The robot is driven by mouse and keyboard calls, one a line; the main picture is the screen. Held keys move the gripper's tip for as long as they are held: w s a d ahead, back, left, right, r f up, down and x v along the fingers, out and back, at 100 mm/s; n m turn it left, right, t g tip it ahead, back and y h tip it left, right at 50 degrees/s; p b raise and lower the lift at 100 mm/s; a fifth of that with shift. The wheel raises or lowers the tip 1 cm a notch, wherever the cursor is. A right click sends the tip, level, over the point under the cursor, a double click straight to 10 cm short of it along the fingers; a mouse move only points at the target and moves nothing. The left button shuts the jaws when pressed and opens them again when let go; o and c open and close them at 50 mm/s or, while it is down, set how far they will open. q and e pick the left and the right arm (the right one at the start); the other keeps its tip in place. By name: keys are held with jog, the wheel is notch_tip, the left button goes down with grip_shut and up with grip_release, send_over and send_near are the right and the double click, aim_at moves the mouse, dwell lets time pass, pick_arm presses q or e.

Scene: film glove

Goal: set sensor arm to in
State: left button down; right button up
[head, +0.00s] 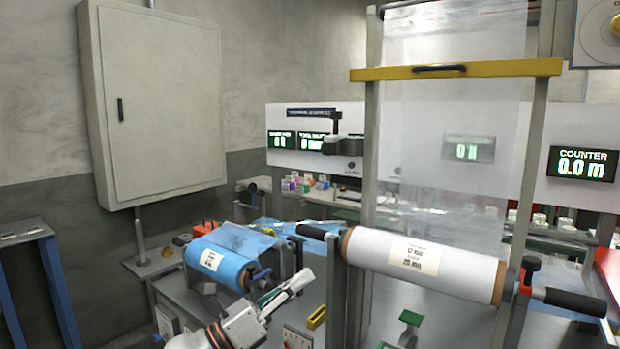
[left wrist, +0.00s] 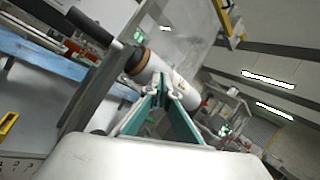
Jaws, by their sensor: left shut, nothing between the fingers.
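A dark bracket-like arm with a knob on top (head: 338,135) stands out beside the left post of the film frame in the head view. It looks like the sensor arm, but I cannot tell for sure, nor which setting it is in. My left gripper (head: 300,281) is low in the middle of the head view, below and left of that arm and apart from it. Its fingers are shut and empty, pointing up and right. In the left wrist view the shut green-padded fingers (left wrist: 166,88) overlap the white roll behind them. My right gripper is not in view.
A white film roll (head: 465,270) with a black handle lies across the frame (head: 370,105) right of my gripper. A blue roll (head: 245,246) is to the left. A yellow bar (head: 480,68) crosses high up. A grey cabinet (head: 160,110) hangs on the wall.

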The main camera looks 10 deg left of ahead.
pick_arm(q)
jog(key=w+r+m+g+p, duration=0.1)
jog(key=w+r+m+g, duration=0.1)
jog(key=r+m, duration=0.65)
jog(key=w+r+m+g+p, duration=0.1)
jog(key=w+r+m+g, duration=0.1)
jog(key=r+m, duration=0.6)
jog(key=w+a+r+m+t+y+p, duration=0.1)
jog(key=a+r+m+y, duration=0.15)
jog(key=a+r, duration=0.4)
jog(key=w+a+r+m+t+y+p, duration=0.1)
jog(key=a+r+m+y, duration=0.2)
jog(key=r, duration=0.7)
jog(key=s+d+r+p+x, duration=0.1)
jog(key=p+x, duration=0.2)
jog(key=x, duration=0.9)
jog(key=shift+d+f, duration=0.4)
jog(key=shift+d, duration=0.15)
jog(key=shift+d+h, duration=0.15)
jog(key=shift+h, duration=0.1)
jog(key=shift+d, duration=0.25)
